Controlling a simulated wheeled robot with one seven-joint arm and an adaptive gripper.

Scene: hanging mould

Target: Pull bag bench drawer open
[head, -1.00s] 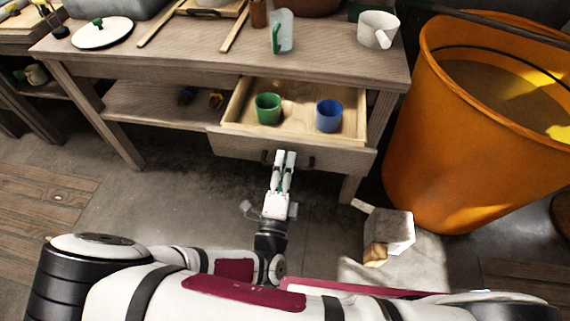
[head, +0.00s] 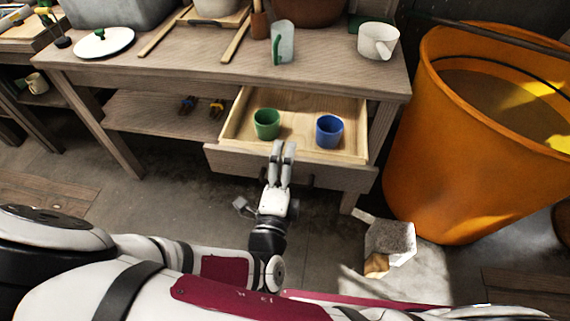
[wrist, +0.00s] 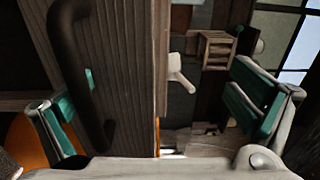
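The wooden drawer (head: 228,154) under the bench is pulled out, with its inside showing. A green cup (head: 266,123) and a blue cup (head: 329,131) stand in it. My gripper (head: 283,147) is at the middle of the drawer front, its fingertips near the top edge. The wrist view shows the dark bar handle (wrist: 85,80) and the drawer front (wrist: 130,60) between my two spread, green-padded fingers. The fingers look apart from the handle. In the head view my gripper hides most of the handle; a dark end (head: 312,181) shows.
The bench top (head: 320,75) holds a white pot (head: 378,42), a clear mug (head: 282,42) and a lid (head: 104,42). A big orange bin (head: 440,150) stands at the right. A pale block (head: 391,240) lies on the floor right of my gripper.

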